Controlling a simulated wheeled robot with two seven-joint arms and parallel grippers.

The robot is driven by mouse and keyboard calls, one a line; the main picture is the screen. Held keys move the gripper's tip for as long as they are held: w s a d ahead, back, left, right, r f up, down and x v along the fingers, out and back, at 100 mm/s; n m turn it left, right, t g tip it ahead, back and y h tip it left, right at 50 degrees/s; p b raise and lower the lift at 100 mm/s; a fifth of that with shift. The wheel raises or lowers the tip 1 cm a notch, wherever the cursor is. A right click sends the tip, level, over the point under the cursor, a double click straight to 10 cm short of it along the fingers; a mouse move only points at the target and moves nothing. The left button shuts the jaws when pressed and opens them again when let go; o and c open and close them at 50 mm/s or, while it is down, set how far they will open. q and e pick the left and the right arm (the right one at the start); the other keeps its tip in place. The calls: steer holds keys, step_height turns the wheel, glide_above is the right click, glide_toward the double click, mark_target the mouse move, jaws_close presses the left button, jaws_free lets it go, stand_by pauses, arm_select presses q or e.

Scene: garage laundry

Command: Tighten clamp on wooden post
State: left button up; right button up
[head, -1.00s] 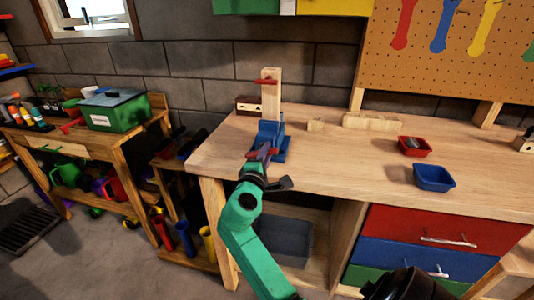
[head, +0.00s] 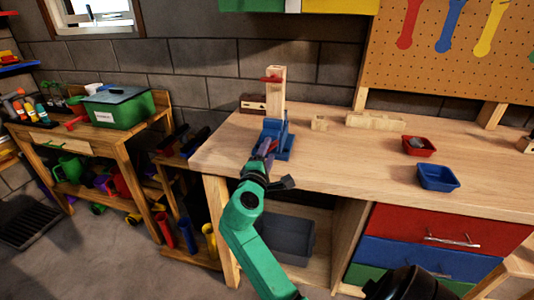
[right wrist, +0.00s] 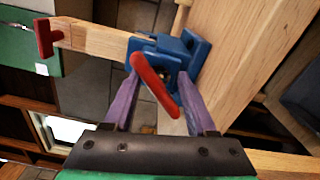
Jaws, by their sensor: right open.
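A blue clamp (head: 284,140) stands on the workbench near its left front corner, also seen in the right wrist view (right wrist: 196,48). An upright wooden post (head: 276,98) rises from behind it, with a small red bar (head: 271,79) across its upper part. The clamp's red handle (right wrist: 155,85) faces my right gripper (head: 266,150). In the right wrist view, my right gripper (right wrist: 160,76) has its purple fingers apart, with the handle lying slanted between them. I cannot tell whether the fingers touch it.
The wooden workbench (head: 350,160) has free room to the right of the clamp. Small wood pieces (head: 374,120), a red tray (head: 419,146) and a blue tray (head: 437,178) stand farther right. A grey bin (head: 287,240) sits on the shelf below.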

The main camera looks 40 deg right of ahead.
steer(key=shift+s+d, duration=0.15)
steer(key=shift+d, duration=0.1)
steer(key=shift+a, duration=0.1)
steer(key=shift+s+a+f, duration=0.1)
steer(key=shift+s+a, duration=0.15)
steer(key=shift+a, duration=0.15)
steer(key=b+v, duration=0.1)
steer(key=v, duration=1.4)
steer(key=shift+s+a+r, duration=0.2)
steer(key=shift+a+r, duration=0.05)
stand_by(0.4)
